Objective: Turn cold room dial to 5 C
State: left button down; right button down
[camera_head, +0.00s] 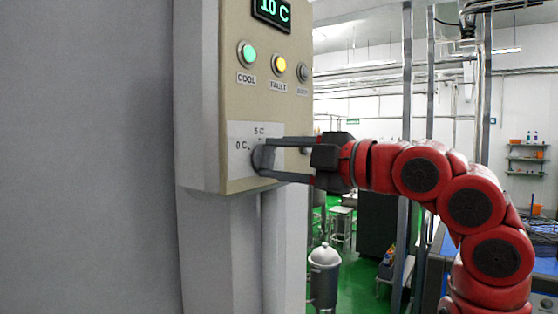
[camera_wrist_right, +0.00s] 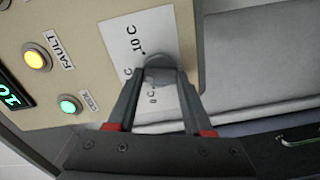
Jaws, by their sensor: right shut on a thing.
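The cold room dial (camera_head: 263,160) is a dark grey round knob on the lower part of a beige control panel (camera_head: 240,100). A white scale plate around it shows 0 C and 5 C in the head view, and 10 C in the right wrist view. The display (camera_head: 271,12) above reads 10 C in green. My right gripper (camera_head: 268,158) is shut on the dial, one finger on each side; the dial also shows in the right wrist view (camera_wrist_right: 158,66). The fingers hide part of the dial, and its pointer cannot be made out. My left gripper is not in view.
A green COOL lamp (camera_head: 247,54) and a yellow FAULT lamp (camera_head: 279,66) are lit above the dial, beside a grey button (camera_head: 303,73). A plain grey wall (camera_head: 90,160) fills the left. A metal canister (camera_head: 324,275) stands below right on the green floor.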

jog(key=shift+n, duration=1.5)
jog(key=shift+c, duration=1.5)
grip_release()
jog(key=shift+s+d+f, duration=0.1)
jog(key=shift+s+d, duration=0.05)
jog(key=shift+d, duration=0.1)
jog(key=b+v, duration=0.4)
jog(key=v, duration=1.3)
